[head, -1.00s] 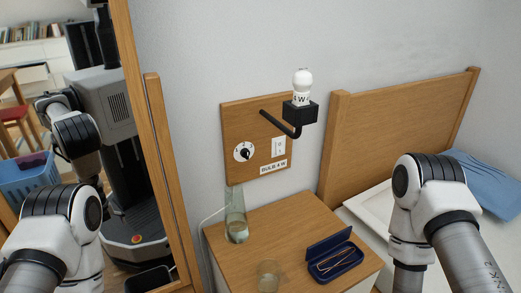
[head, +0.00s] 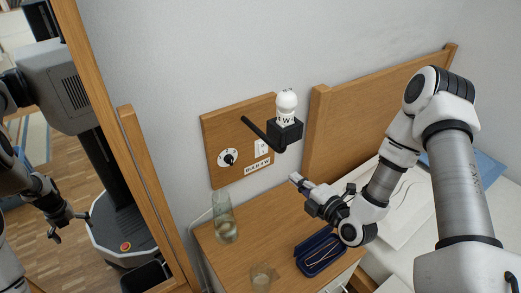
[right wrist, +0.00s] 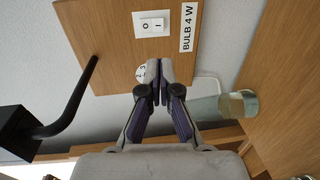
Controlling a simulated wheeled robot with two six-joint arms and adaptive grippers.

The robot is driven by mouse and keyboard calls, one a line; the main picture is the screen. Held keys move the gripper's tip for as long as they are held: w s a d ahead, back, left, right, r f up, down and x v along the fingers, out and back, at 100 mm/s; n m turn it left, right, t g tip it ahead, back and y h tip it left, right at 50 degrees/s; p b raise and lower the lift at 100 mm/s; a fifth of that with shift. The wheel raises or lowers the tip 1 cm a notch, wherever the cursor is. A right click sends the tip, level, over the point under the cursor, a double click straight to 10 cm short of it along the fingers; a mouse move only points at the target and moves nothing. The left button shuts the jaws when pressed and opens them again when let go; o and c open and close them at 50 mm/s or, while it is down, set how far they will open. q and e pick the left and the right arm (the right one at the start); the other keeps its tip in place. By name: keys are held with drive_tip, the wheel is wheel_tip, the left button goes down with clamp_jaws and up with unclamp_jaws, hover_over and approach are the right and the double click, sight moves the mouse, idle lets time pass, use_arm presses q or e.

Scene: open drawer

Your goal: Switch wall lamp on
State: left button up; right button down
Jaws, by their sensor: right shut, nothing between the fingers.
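The wall lamp has a white bulb (head: 286,103) upright in a black socket (head: 288,135) on a bent black arm. It is mounted on a wooden wall panel (head: 213,133), which carries a white rocker switch (head: 261,148), a round dial (head: 229,158) and a "BULB 4 W" label. The switch also shows in the right wrist view (right wrist: 151,24), marked O and I. My right gripper (head: 296,178) is shut and empty, below and right of the panel, pointing towards it. In the right wrist view its fingertips (right wrist: 156,68) partly cover the dial (right wrist: 140,74). My left gripper is not directly in view.
A nightstand (head: 275,222) below holds a glass carafe (head: 224,222), a tumbler (head: 261,278) and an open blue case (head: 318,250). A wooden headboard (head: 370,110) and bed stand at right. A framed mirror (head: 90,120) at left reflects my body.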

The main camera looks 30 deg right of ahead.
approach(263, 154)
drive_tip(key=w, duration=0.4)
drive_tip(key=w+a+b, duration=0.1)
drive_tip(key=w, duration=0.2)
drive_tip(key=shift+f, duration=0.3)
drive_tip(key=shift+w, duration=0.3)
drive_tip(key=shift+f, duration=0.1)
